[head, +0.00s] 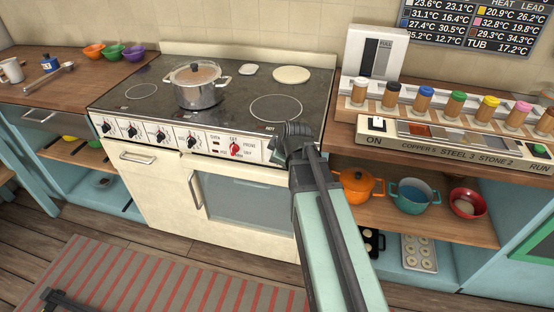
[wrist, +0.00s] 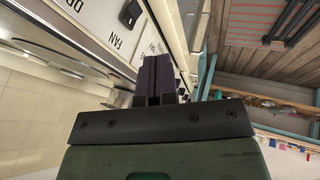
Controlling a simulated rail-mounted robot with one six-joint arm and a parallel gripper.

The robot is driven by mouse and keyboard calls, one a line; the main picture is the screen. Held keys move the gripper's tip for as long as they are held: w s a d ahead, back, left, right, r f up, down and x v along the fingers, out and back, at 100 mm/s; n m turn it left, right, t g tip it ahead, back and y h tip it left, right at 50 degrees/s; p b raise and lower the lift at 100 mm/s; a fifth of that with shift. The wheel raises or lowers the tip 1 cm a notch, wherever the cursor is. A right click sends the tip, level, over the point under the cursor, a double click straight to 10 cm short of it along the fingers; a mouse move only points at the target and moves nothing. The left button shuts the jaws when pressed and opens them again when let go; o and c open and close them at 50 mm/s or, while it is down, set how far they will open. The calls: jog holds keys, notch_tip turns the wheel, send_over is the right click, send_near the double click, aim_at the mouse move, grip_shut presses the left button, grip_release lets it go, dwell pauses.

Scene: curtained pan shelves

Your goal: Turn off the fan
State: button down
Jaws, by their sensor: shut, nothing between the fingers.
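In the wrist view, a white panel carries the printed word FAN (wrist: 117,43). A small black switch-like block (wrist: 131,12) stands out from the panel beside that word; I cannot tell whether it is on or off. My gripper (wrist: 155,72) is shut and empty, its dark fingers pointing at the panel close to the FAN label. I cannot tell whether they touch it. In the head view, my gripper (head: 284,143) is at the right end of the stove's front control panel (head: 207,140), and it and my arm hide that end, so no fan switch shows there.
The stove (head: 232,92) has several dark knobs and a red knob (head: 235,149) left of my gripper. A lidded pot (head: 197,88) stands on top. To the right are a counter with spice jars, a switch box (head: 376,124) marked ON, and pots on a lower shelf.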

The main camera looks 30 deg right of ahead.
jog(key=b+x, duration=0.3)
jog(key=x, duration=0.1)
jog(key=w+d+b+x, duration=0.1)
jog(key=b+x, duration=0.2)
jog(key=x, duration=0.1)
jog(key=d+r+b+x, duration=0.1)
jog(key=b+x, duration=0.2)
jog(key=x, duration=0.1)
jog(key=shift+w+d+f, duration=0.15)
jog(key=shift+w+d, duration=0.05)
jog(key=shift+w, duration=0.1)
